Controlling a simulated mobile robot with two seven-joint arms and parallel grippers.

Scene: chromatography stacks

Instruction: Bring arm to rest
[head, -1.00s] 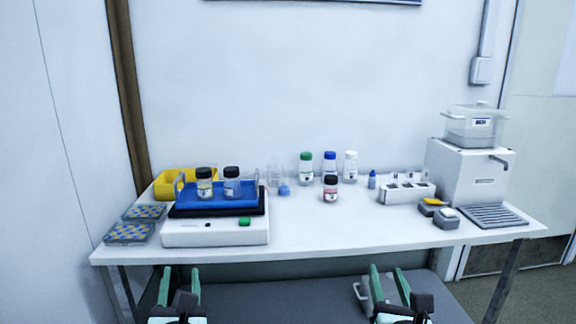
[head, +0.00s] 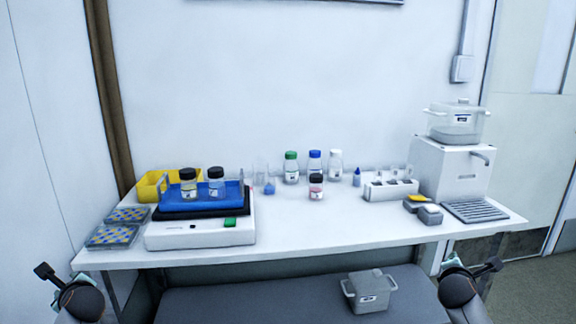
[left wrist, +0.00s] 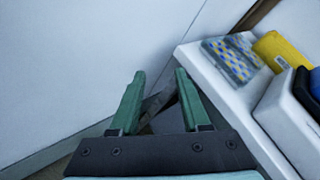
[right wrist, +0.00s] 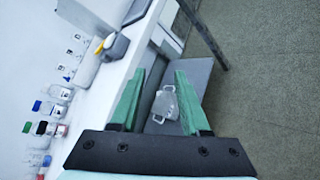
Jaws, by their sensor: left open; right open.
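My left gripper (left wrist: 155,95) shows in the left wrist view with its two green fingers apart and nothing between them. It is off the left front edge of the white table (head: 330,235), with wall and floor beyond it. My right gripper (right wrist: 160,90) shows in the right wrist view, also open and empty, in front of the table's front edge. In the head view only parts of my arms show at the lower left and lower right corners; the fingertips cannot be made out there.
The table holds a white shaker (head: 200,234) with a blue tray (head: 235,193) and two black-capped bottles, several bottles behind, a white rack (head: 390,190) and a white machine (head: 450,172). A lidded grey box (head: 369,291) sits on the grey lower shelf (head: 250,305).

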